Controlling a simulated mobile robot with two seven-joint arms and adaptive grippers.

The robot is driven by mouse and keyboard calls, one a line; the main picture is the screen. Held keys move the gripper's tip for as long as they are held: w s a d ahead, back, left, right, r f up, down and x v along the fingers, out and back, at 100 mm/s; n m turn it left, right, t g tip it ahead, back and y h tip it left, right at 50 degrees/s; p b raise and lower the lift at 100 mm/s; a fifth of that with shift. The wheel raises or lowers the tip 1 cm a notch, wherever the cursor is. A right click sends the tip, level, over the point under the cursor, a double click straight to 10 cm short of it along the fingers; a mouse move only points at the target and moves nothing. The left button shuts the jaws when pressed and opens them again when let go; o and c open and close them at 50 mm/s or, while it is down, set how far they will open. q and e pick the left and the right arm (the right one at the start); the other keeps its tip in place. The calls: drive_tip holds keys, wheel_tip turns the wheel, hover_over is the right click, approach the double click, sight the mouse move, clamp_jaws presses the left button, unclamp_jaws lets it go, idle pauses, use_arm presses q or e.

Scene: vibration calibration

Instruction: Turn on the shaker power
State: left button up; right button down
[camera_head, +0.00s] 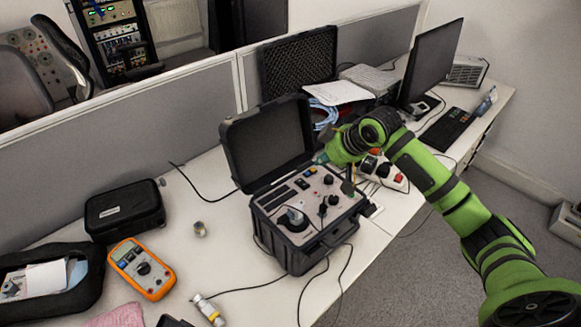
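The shaker (299,222) is a black open case on the desk with a grey control panel, knobs, small displays and cables plugged in. Its lid (268,142) stands open at the back. A round dark dial (293,217) sits at the panel's front left, and small switches show near its upper edge. My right gripper (324,158) is at the end of the green arm, above the panel's back right part. It is small and dark here, so its opening and any contact with a switch cannot be made out. My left gripper is not in view.
An orange multimeter (141,268), a black pouch (124,210) and an open black case (88,283) lie to the left. A monitor (431,62) and keyboard (447,127) stand farther right. Cables hang over the front edge.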

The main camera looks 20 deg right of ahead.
drive_tip(key=p, duration=0.2)
hover_over(300, 182)
drive_tip(key=s, duration=0.3)
drive_tip(key=f, duration=0.7)
drive_tip(key=shift+w+d, duration=0.25)
wheel_tip(300, 182, down, 3)
drive_tip(key=shift+f+p, duration=0.2)
drive_tip(key=shift+p, duration=0.65)
drive_tip(key=shift+s+f, duration=0.15)
drive_tip(key=shift+f, duration=0.4)
